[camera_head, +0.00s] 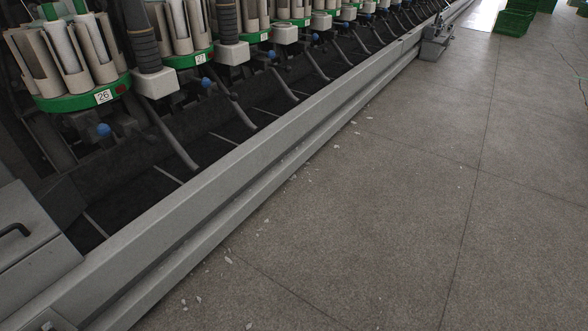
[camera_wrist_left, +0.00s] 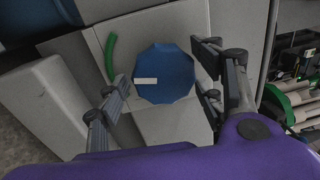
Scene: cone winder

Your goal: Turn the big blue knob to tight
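The big blue knob (camera_wrist_left: 166,75) is many-sided and sits on a light grey panel (camera_wrist_left: 158,122) in the left wrist view. A white mark on its face points left. A curved green band (camera_wrist_left: 110,58) is on the panel, up and left of the knob; the mark points below it. My left gripper (camera_wrist_left: 163,77) is open, with fingers on both sides of the knob. Whether any finger touches it I cannot tell. The big knob cannot be made out in the head view, and neither gripper shows there.
In the head view a long winding machine with a grey rail (camera_head: 235,180) runs from lower left to upper right. Small blue parts (camera_head: 104,130) sit along it. The floor (camera_head: 400,200) to the right is open, with scattered light scraps. Green crates (camera_head: 513,22) stand far back.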

